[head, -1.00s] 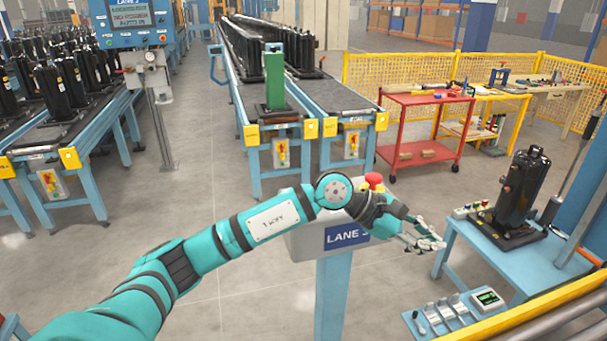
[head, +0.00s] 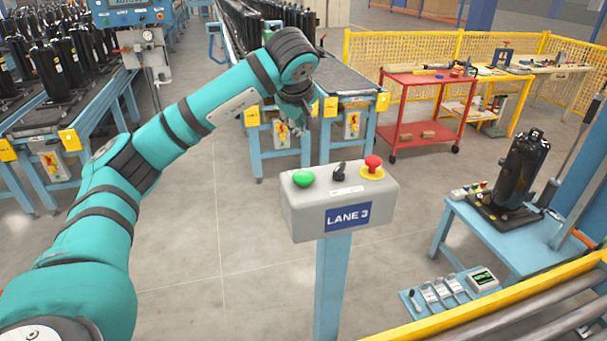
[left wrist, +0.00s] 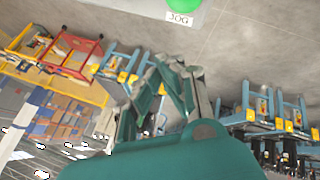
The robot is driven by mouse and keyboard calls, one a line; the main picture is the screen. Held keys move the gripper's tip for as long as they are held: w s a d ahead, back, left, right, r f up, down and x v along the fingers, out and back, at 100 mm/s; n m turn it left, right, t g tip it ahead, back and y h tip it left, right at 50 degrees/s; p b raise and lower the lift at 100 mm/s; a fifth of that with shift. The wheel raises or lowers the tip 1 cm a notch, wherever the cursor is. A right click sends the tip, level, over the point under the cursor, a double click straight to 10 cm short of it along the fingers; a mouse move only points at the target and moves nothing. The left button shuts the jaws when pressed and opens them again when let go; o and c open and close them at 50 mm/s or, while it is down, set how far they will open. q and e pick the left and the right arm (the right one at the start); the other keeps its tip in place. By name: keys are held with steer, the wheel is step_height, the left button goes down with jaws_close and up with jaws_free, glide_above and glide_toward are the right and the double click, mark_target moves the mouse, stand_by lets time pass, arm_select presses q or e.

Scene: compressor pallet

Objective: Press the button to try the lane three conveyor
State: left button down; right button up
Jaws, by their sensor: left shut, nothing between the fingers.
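The grey LANE 3 control box (head: 345,215) stands on a blue post. On its top are a green button (head: 303,178) at the left, a black selector switch (head: 339,171) in the middle and a red mushroom button (head: 373,165) on yellow at the right. My left gripper (head: 298,124) is shut and empty, above the green button in the head view and apart from it. In the left wrist view, the green button (left wrist: 184,4) is cut by the top edge, with a JOG label (left wrist: 180,19) beside it. The shut fingers (left wrist: 178,64) show below it. My right gripper is not in view.
Behind stand blue conveyors (head: 345,92) with black compressors. A red cart (head: 424,133) and a yellow mesh fence (head: 375,65) are at the back right. A blue bench (head: 470,235) holds a compressor at the right.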

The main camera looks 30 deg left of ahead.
arm_select(q)
steer(key=b, duration=0.6)
glide_above(300, 173)
step_height(300, 173, down, 8)
steer(key=shift+s+r, duration=0.1)
steer(key=shift+r, duration=0.1)
steer(key=shift+f+b, duration=0.35)
steer(key=shift+f, duration=0.2)
steer(key=shift+f, duration=0.15)
stand_by(0.5)
steer(key=shift+f, duration=0.3)
